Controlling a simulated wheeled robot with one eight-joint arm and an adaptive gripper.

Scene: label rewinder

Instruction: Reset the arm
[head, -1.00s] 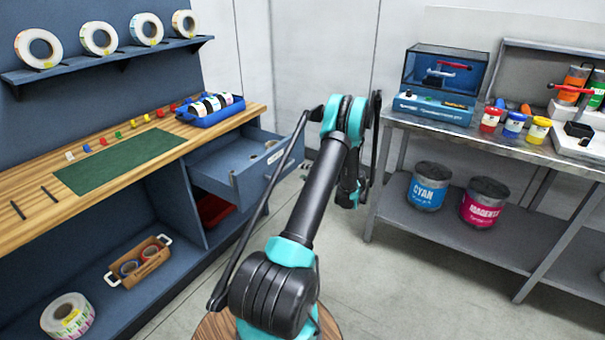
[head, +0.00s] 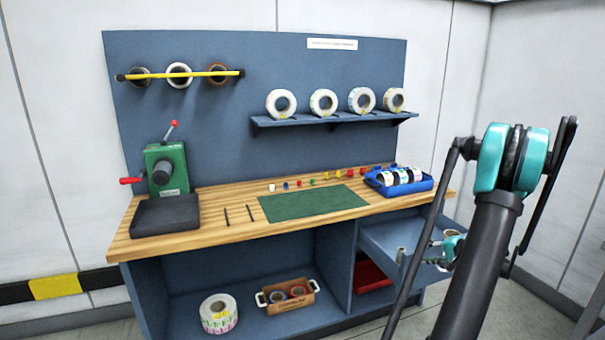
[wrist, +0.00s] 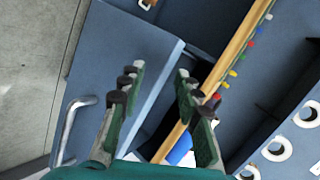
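My arm (head: 480,270) stands raised at the right of the head view, with its elbow up high. In the wrist view my gripper (wrist: 160,73) has its two dark green fingers spread apart with nothing between them. In the head view the end of the arm is mostly hidden behind the arm links. The gripper hangs near the open drawer (head: 385,238) at the bench's right end; I cannot tell whether it touches it.
The wooden bench (head: 230,225) holds a green mat (head: 312,203), a blue tray of rolls (head: 400,187) and a green press (head: 167,165). Label rolls sit on a wall shelf (head: 330,119). A cardboard carrier (head: 290,305) and a roll (head: 219,314) lie below.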

